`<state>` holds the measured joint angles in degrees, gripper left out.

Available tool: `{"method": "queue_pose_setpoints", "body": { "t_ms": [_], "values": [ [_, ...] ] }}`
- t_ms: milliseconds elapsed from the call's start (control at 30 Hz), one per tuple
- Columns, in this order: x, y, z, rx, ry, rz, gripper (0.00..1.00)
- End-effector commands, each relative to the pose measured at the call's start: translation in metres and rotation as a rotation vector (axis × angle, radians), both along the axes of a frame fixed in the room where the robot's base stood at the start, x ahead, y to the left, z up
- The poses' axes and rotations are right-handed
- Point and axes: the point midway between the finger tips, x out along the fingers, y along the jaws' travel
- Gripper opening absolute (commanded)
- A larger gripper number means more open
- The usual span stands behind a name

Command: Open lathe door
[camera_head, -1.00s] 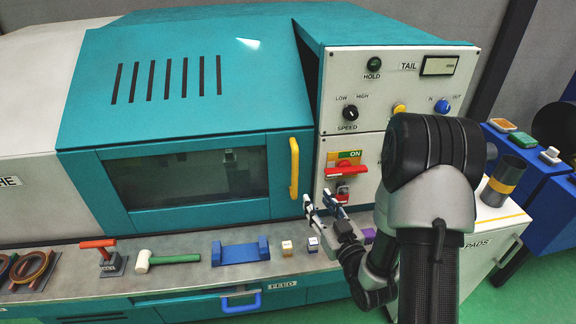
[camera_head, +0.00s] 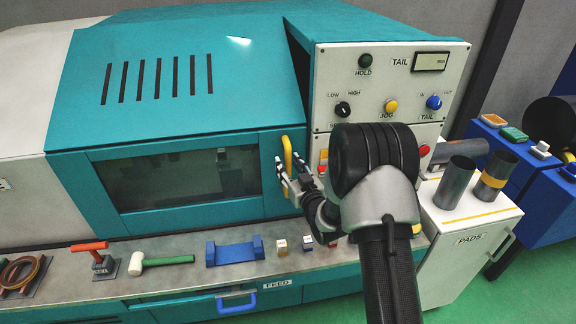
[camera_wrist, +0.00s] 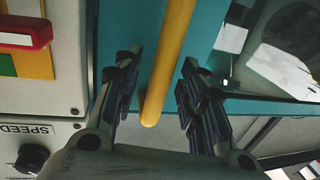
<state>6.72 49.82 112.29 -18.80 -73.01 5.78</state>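The lathe door (camera_head: 105,170) is teal with a dark window and looks closed in the head view. Its yellow vertical handle (camera_head: 287,153) is at the door's right edge. My gripper (camera_head: 286,176) is at the lower part of the handle. In the wrist view the yellow handle (camera_wrist: 168,60) runs between the two open fingers of my gripper (camera_wrist: 158,80), with gaps visible on both sides. My arm hides part of the control panel.
The control panel (camera_head: 385,75) with knobs stands right of the door. Below, the bench (camera_head: 190,247) holds a mallet (camera_head: 165,261), a blue bracket (camera_head: 235,252) and small blocks (camera_head: 282,246). Grey cylinders (camera_head: 455,182) stand on the white cabinet at right.

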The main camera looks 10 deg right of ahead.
Motion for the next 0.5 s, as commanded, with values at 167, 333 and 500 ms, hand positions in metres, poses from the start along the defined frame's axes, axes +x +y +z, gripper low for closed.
{"method": "queue_pose_setpoints", "body": {
  "t_ms": [167,333,500],
  "values": [
    [0.0087,0.0020,-0.0003,0.000,0.000,0.000,0.38],
    [0.0092,0.0019,-0.0001,0.000,0.001,0.000,0.38],
    [0.0090,0.0019,0.0000,0.000,0.000,0.000,0.31]
  ]
}}
